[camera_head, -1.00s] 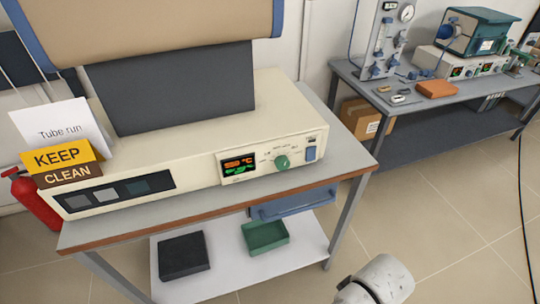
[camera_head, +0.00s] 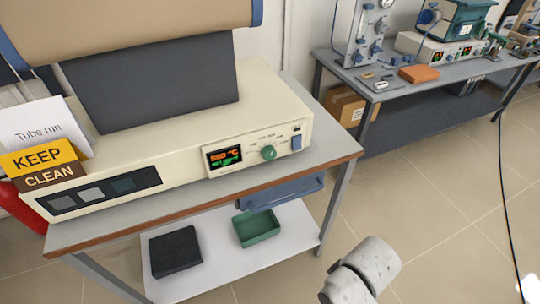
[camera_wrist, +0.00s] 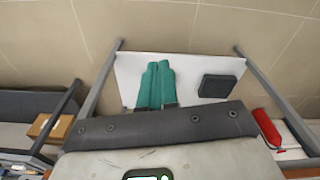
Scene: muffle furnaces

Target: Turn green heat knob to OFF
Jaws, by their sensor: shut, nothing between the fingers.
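The green heat knob (camera_head: 269,153) is on the front panel of the cream furnace (camera_head: 185,120), right of a dark display (camera_head: 224,157) with orange and green digits. Small marks surround the knob, too small to read, and its pointer direction is unclear. My gripper shows only in the wrist view (camera_wrist: 158,68): two teal fingers lie side by side, shut and empty, over the bench's lower shelf. In that view the knob is not seen, so the fingers are apart from it. My pale arm link shows at the bottom of the head view.
A blue switch (camera_head: 297,143) is right of the knob. The bench's brown front edge (camera_head: 200,203) juts below the panel. The lower shelf holds a green tray (camera_head: 257,228) and a black tray (camera_head: 174,251). A second bench (camera_head: 405,88) stands at right; floor between is clear.

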